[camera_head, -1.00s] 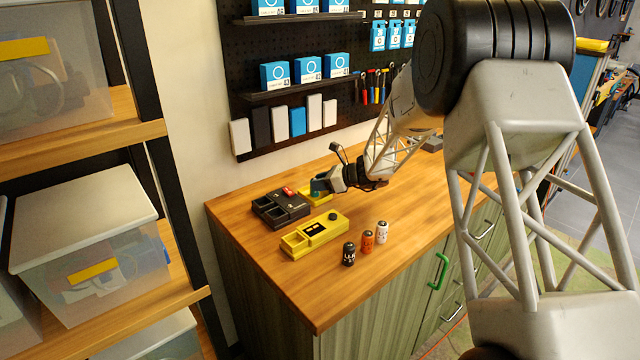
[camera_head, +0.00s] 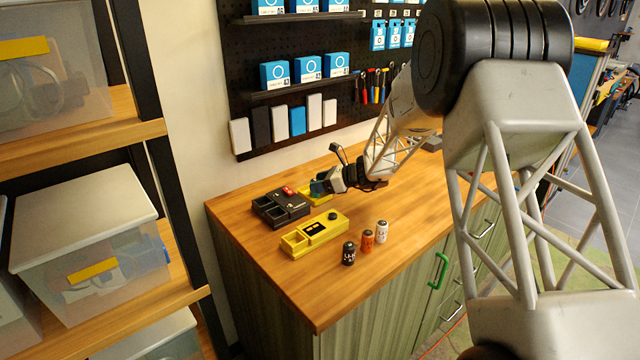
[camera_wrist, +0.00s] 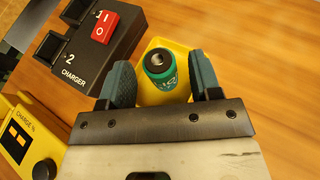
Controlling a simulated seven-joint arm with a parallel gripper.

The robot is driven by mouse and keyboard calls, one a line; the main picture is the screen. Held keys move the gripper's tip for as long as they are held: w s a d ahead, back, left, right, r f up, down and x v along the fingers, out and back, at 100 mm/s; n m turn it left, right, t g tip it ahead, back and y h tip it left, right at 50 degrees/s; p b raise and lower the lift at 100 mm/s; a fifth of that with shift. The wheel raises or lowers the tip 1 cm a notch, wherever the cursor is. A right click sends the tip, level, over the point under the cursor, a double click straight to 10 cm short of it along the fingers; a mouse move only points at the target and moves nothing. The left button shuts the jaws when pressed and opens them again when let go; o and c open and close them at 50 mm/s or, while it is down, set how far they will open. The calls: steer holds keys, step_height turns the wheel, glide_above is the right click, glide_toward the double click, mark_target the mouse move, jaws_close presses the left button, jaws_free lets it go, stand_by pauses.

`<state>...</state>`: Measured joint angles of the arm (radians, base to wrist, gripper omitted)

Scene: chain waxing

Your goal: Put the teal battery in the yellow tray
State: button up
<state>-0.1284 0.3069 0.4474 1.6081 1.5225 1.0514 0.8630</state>
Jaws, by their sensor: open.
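The teal battery (camera_wrist: 160,68) shows in the wrist view with its dark top end toward the camera. It is inside the outline of the small yellow tray (camera_wrist: 150,98); whether it touches the bottom is hard to tell. My gripper (camera_wrist: 163,80) is open, with one finger on each side of the battery and a gap to both. In the head view my gripper (camera_head: 319,188) is low over the yellow tray (camera_head: 327,200), which it partly hides. The battery cannot be made out clearly there.
A black charger (camera_head: 278,207) with a red switch stands left of the tray. A yellow charge meter (camera_head: 314,233) lies in front. Black (camera_head: 348,254), orange (camera_head: 367,241) and white (camera_head: 382,232) batteries stand to its right. The counter's right part is clear.

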steer(key=v, duration=1.2)
stand_by(0.7)
steer(key=s+d+r+n+g+h, duration=0.1)
steer(key=s+d+r+n+h, duration=0.2)
steer(key=s, duration=0.6)
steer(key=s+d+r+n+h, duration=0.1)
steer(key=s+r+n, duration=0.35)
steer(key=s, duration=0.45)
steer(key=s+d+r+n+g+h, duration=0.1)
steer(key=s+d+r+n+h, duration=0.2)
steer(key=s, duration=0.6)
steer(key=s+d+n+h, duration=0.3)
steer(key=s+d+n, duration=0.1)
steer(key=s, duration=1)
steer(key=s+d+n+t+h, duration=0.1)
steer(key=s+d+n+h, duration=0.2)
steer(key=s, duration=1.1)
steer(key=d+n, duration=0.2)
steer(key=n, duration=0.1)
steer(key=shift+d+r+t, duration=0.2)
steer(key=shift+r+t, duration=0.1)
steer(key=shift+s, duration=0.1)
